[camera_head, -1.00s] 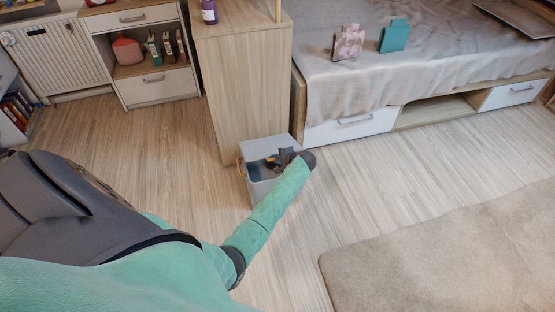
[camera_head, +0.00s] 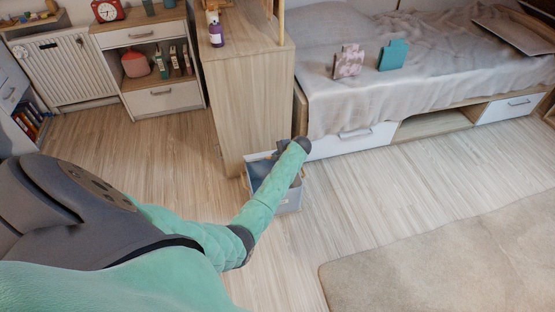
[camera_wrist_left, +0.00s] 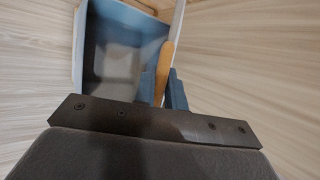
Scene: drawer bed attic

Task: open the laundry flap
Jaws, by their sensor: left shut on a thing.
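The laundry box (camera_head: 288,203) is a grey bin with a blue-grey inside, standing on the floor against the wooden cabinet. Its top is open and part of its inside shows. In the left wrist view, the flap (camera_wrist_left: 178,22) shows nearly edge-on as a thin pale strip, with a wooden handle (camera_wrist_left: 164,72) along it. My left gripper (camera_head: 278,152) is above the box's far side, partly hidden by my forearm. In the left wrist view its dark blue fingers (camera_wrist_left: 168,92) are shut on the wooden handle. My right gripper is not in view.
The wooden cabinet (camera_head: 240,100) stands right behind the box, with a purple bottle (camera_head: 216,32) on top. The bed with white drawers (camera_head: 352,140) is to the right. A beige rug (camera_head: 440,250) lies at front right. The floor around the box's front is clear.

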